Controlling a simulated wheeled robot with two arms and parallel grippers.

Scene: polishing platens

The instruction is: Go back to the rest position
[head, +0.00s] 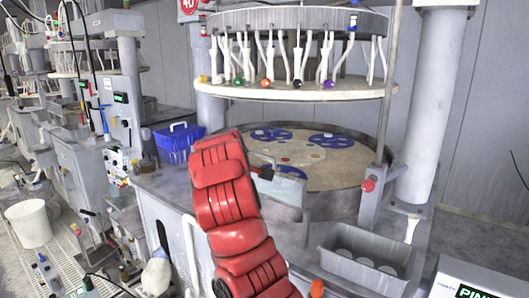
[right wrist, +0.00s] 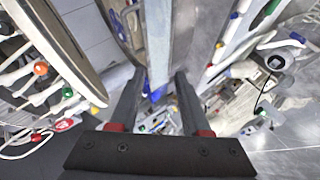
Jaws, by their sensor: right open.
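My red arm (head: 222,185) rises from the bottom middle of the head view, in front of the near edge of the polishing platen (head: 345,178). A small dark part shows to the right of its upper end; the fingers cannot be made out there. In the right wrist view my right gripper (right wrist: 160,76) has its two dark fingers apart, with nothing held between them. A pale upright post lies beyond the fingers. My left gripper is not in view.
Blue carriers (head: 328,141) lie on the platen under a raised round upper plate (head: 300,90) with hoses. A blue basket (head: 178,143) stands left of the arm. A grey bin (head: 330,262) with round pieces is at lower right. A white bucket (head: 28,224) is at far left.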

